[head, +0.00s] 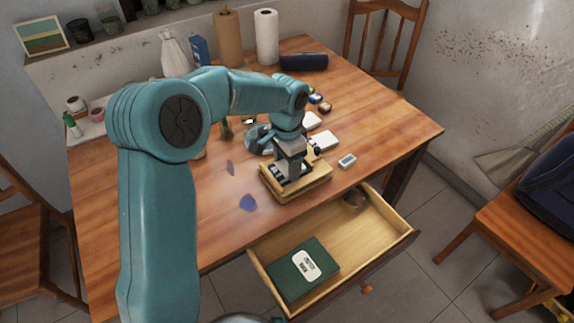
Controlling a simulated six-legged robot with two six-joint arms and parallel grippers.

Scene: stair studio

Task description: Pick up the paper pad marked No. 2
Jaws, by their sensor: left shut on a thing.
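My left gripper (292,174) reaches over the table from the left and points down at a shallow tan wooden tray or block (309,190). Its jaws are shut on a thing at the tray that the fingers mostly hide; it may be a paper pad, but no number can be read. One white flat pad-like thing (325,140) lies just behind and right of the gripper, and another (311,121) lies farther back. No "No. 2" marking is readable on either. My right gripper is not in view.
An open drawer (352,234) juts out at the front, with a dark green book (302,268) and a small round thing in it. A small white device (347,161) lies right of the tray. The table's right side is clear.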

